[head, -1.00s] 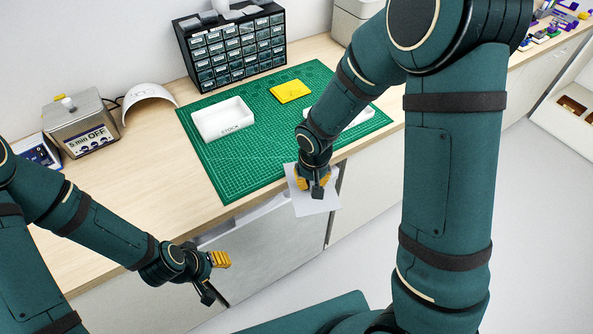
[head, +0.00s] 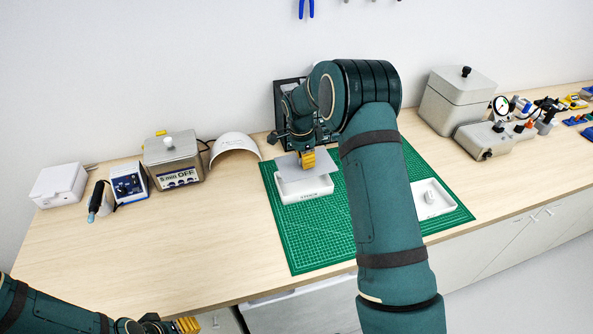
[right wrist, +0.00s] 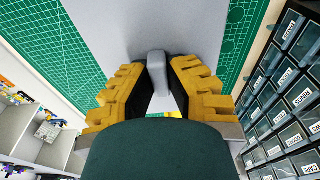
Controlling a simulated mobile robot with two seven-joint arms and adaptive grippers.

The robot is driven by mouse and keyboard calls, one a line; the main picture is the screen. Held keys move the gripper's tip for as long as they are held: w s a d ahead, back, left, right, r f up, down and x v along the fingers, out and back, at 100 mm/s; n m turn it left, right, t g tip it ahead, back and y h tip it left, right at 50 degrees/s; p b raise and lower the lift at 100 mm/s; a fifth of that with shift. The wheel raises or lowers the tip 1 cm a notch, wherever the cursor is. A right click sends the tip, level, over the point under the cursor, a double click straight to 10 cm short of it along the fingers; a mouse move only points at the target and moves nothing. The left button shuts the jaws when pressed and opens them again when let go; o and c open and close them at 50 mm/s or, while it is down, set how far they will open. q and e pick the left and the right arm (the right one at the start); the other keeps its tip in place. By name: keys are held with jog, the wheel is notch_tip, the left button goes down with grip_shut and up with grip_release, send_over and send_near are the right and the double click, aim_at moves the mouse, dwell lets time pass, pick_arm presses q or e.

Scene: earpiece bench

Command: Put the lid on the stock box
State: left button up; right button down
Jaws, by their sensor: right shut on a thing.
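The white stock box (head: 305,196) stands on the green mat, its lettered front showing. My right gripper (head: 307,160) is over it, shut on the handle of the flat grey lid (head: 290,172). The lid is above the box and covers most of its opening from this view; I cannot tell whether they touch. In the right wrist view the lid (right wrist: 150,25) lies beyond the yellow fingers, with its grey handle (right wrist: 156,70) between them. My left gripper (head: 187,325) is low at the bottom edge, partly cut off, its jaw state unclear.
A white tray (head: 433,208) with a small item lies on the right of the green mat (head: 300,250). Behind the arm stands a drawer cabinet (right wrist: 285,100). A 5-minute device (head: 172,165) and a white dome (head: 235,147) stand left. The table's front left is clear.

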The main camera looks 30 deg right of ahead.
jog(key=shift+w+a+r, duration=0.1)
jog(key=shift+w, duration=0.3)
jog(key=b, duration=0.5)
send_over(303, 186)
jog(key=shift+f, duration=3.35)
jog(key=c, duration=1)
grip_release()
jog(key=shift+r, duration=0.1)
